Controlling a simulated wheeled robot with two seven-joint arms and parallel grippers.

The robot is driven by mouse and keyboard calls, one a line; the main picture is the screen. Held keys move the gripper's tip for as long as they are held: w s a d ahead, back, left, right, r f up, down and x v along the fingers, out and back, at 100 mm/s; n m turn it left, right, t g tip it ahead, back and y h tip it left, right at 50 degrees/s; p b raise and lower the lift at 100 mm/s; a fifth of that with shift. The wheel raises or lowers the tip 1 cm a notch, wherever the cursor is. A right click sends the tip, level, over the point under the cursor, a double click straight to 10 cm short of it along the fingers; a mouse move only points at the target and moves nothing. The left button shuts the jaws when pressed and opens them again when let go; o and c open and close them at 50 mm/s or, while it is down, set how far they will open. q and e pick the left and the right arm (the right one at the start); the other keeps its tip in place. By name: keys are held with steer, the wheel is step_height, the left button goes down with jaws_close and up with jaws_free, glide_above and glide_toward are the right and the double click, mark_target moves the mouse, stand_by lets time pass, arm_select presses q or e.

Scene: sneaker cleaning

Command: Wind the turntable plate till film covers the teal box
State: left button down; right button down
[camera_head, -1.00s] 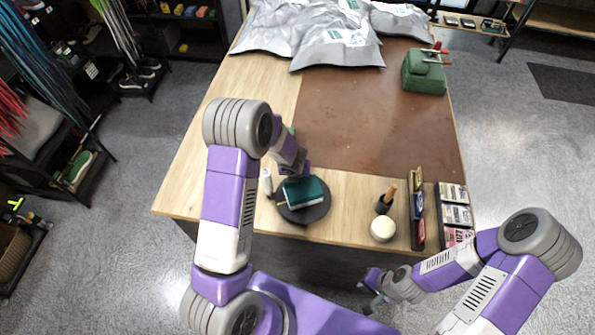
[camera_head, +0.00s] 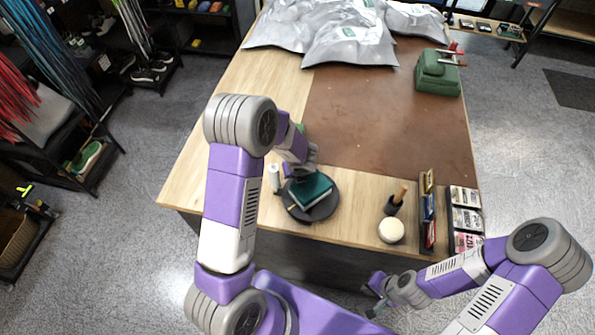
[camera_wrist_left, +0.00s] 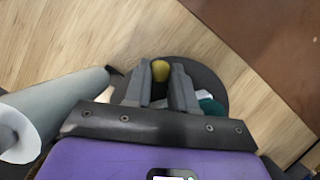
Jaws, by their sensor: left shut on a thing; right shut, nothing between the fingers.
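The teal box (camera_head: 314,187) lies on the dark round turntable plate (camera_head: 327,211) near the table's front edge. I cannot make out film on its visible top. A pale upright roll (camera_head: 274,178) stands left of the plate; it looms large in the left wrist view (camera_wrist_left: 58,108). My left gripper (camera_wrist_left: 160,78) is over the plate's rim, shut on a yellow knob (camera_wrist_left: 160,70). A sliver of the teal box (camera_wrist_left: 211,108) shows behind the right finger; the rest is hidden. My right gripper (camera_head: 374,298) is shut and empty, in front of the table, low and clear of it.
A white round jar (camera_head: 391,231), a dark cup with a wooden-handled brush (camera_head: 396,203) and a narrow organizer (camera_head: 428,231) stand right of the plate. Silver bags (camera_head: 335,40) and a green box (camera_head: 437,75) are at the back. The brown mat (camera_head: 385,120) is clear.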

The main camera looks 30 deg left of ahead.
stand_by(0.6)
arm_select(q)
steer(key=c, duration=1.2)
jaws_free()
steer(key=p+v, duration=0.1)
steer(key=v, duration=0.6)
steer(key=shift+d+r, duration=0.15)
steer(key=shift+r, duration=0.1)
steer(key=shift+s, duration=0.15)
steer(key=shift+c, duration=0.3)
